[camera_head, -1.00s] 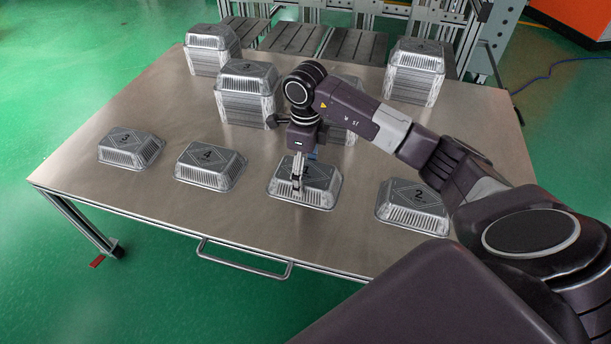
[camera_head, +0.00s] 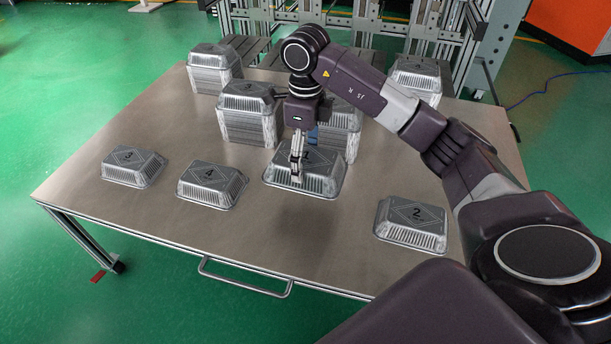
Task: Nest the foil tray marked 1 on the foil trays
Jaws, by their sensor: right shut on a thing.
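The foil tray marked 1 (camera_head: 320,180) is upside down like the others and hangs a little above the table, with a shadow below it. My right gripper (camera_head: 296,177) is shut on its near side, and the gripper hides part of its mark. Stacks of foil trays stand behind: one at the back left (camera_head: 214,75), one in the middle marked 3 (camera_head: 250,123), one partly hidden behind my right gripper (camera_head: 340,140), and one at the back right (camera_head: 425,84). The hidden stack's mark cannot be read. My left gripper is out of view.
Single foil trays marked 3 (camera_head: 131,168), 4 (camera_head: 211,187) and 2 (camera_head: 412,226) lie along the front of the metal table (camera_head: 160,232). My right arm crosses above the right side. The table is clear between the front trays and the stacks at left.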

